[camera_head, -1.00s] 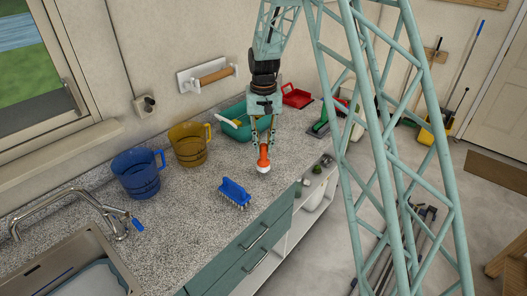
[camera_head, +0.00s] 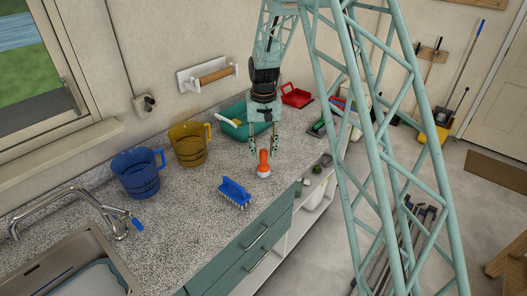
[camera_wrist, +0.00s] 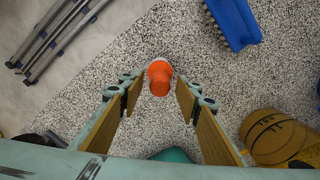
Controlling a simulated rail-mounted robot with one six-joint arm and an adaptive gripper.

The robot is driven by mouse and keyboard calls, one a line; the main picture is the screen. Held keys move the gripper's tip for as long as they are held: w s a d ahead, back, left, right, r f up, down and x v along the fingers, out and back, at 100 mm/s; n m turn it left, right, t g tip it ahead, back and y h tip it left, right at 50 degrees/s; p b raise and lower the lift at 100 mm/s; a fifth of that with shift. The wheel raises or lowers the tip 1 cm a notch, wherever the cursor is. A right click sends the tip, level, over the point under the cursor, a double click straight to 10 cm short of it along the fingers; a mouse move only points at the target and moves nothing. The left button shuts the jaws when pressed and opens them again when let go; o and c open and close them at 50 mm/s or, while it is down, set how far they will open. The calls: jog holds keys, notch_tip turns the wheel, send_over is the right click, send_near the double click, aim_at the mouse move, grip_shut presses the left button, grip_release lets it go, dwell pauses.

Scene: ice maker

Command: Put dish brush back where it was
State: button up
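The dish brush, an orange handle with a white head at its lower end (camera_head: 263,164), stands on the speckled counter near its front edge. It also shows in the wrist view (camera_wrist: 159,74), just beyond the fingertips. My gripper (camera_head: 263,147) is above and around the top of the handle, fingers spread. In the wrist view the gripper (camera_wrist: 157,97) is open, with a gap between each finger and the brush. Nothing is held.
A blue scrub brush (camera_head: 234,192) lies left of the dish brush. A blue jug (camera_head: 137,174), a yellow jug (camera_head: 188,146) and a teal bowl (camera_head: 240,130) with a light-handled utensil stand behind. A red container (camera_head: 296,97) is further right. The counter's front edge is close.

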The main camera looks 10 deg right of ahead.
jog(key=shift+r, duration=0.15)
notch_tip(320, 180, up, 12)
dwell(1.0)
dwell(0.5)
